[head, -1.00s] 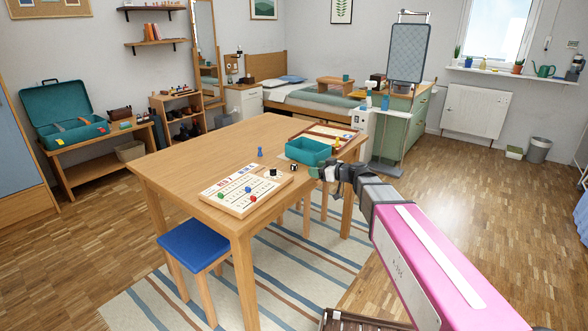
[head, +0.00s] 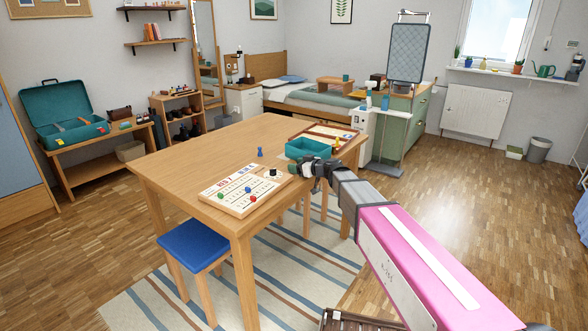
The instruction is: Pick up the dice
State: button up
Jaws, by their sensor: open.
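My gripper (head: 296,170) is open, low over the right edge of the wooden table (head: 200,150). Its fingertips are between the white game board (head: 240,196) and the teal tray (head: 309,148), right where a small dark dice-like block showed a second ago. I cannot make out the dice now; the fingers seem to cover that spot. Whether it lies between the fingers cannot be told at this size.
A blue pawn (head: 260,152) stands behind the board. A wooden-framed board (head: 330,133) lies behind the tray. The table's left half is clear.

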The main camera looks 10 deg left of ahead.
jog(key=c, duration=1)
jog(key=shift+c, duration=0.2)
jog(key=shift+r, duration=0.1)
